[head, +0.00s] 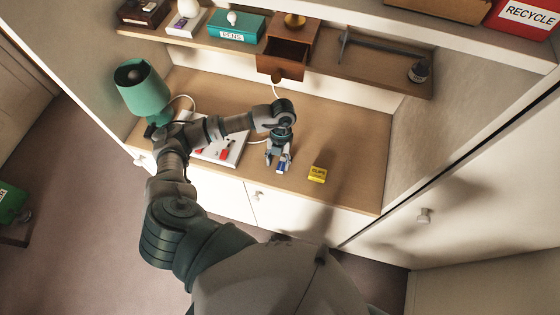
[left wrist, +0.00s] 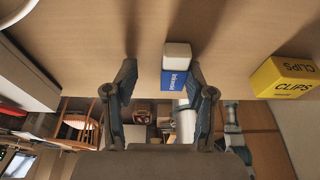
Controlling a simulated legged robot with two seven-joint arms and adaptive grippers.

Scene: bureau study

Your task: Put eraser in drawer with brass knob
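The eraser (left wrist: 175,64), white with a blue sleeve, lies on the desk in the left wrist view. In the head view it (head: 284,164) shows partly behind my left gripper (head: 278,160). My left gripper, also in the left wrist view (left wrist: 161,74), is open and points down at the desk. The eraser is between the lines of its two fingers, nearer the right finger, and does not look gripped. A small brown wooden drawer (head: 283,54) on the shelf stands pulled open. My right gripper is not in view.
A yellow clips box (head: 317,173) stands right of the gripper. A teal pens box (head: 236,28) and an ink bottle (head: 418,72) are on the shelf. The right side of the desk is clear.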

